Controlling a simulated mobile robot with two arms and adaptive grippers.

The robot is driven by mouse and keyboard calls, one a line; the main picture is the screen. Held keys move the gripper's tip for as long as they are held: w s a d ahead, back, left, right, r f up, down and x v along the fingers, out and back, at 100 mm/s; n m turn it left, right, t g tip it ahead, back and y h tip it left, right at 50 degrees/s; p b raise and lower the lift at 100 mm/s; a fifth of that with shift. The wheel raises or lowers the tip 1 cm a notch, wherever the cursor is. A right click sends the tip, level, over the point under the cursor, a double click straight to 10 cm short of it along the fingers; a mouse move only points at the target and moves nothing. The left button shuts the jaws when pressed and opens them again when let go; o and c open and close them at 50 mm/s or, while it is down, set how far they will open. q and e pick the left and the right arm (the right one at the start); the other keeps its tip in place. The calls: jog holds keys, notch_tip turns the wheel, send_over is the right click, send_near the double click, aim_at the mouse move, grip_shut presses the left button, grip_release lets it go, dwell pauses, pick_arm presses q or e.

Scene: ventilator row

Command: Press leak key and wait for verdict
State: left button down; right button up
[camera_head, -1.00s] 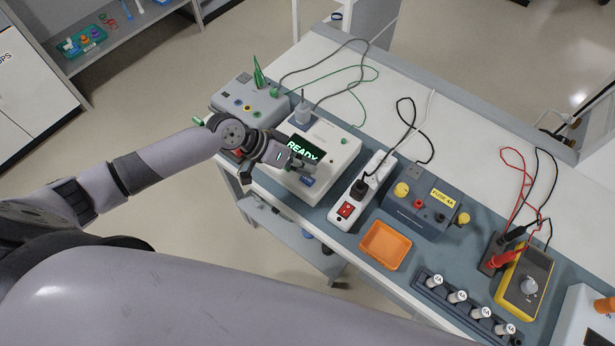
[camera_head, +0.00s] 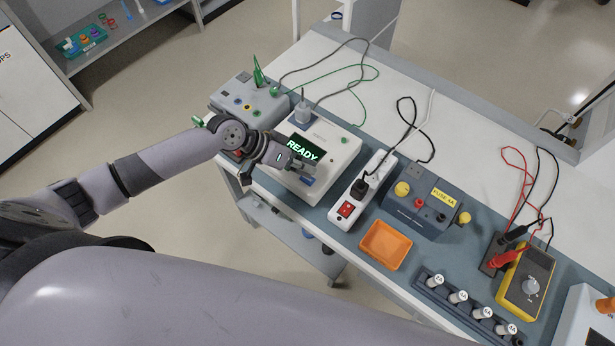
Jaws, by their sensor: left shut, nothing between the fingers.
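The white tester box (camera_head: 340,153) stands on the bench's blue-grey mat, left of the power strip. Its dark display (camera_head: 302,149) reads READY in pale green letters. A blue key (camera_head: 307,181) shows on its front edge, just below my fingers; I cannot read its label. My left gripper (camera_head: 304,169) is shut and empty, low over the front of the box beside the display. I cannot tell whether the fingertips touch a key. My right gripper is not in view.
A grey box with a green clip (camera_head: 250,103) stands left of the tester. To the right are the power strip (camera_head: 345,208) with a red switch, a fuse box (camera_head: 421,206), an orange tray (camera_head: 385,246), a fuse rack and a yellow meter (camera_head: 525,283). Cables lie behind.

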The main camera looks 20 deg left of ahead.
pick_arm(q)
jog(key=shift+f, duration=0.35)
dwell(0.8)
jog(key=shift+r+p, duration=0.5)
jog(key=shift+r, duration=0.25)
notch_tip(320, 180, up, 5)
jog(key=p, duration=0.4)
jog(key=shift+r+p, duration=0.1)
jog(key=shift+p, duration=0.2)
dwell(0.6)
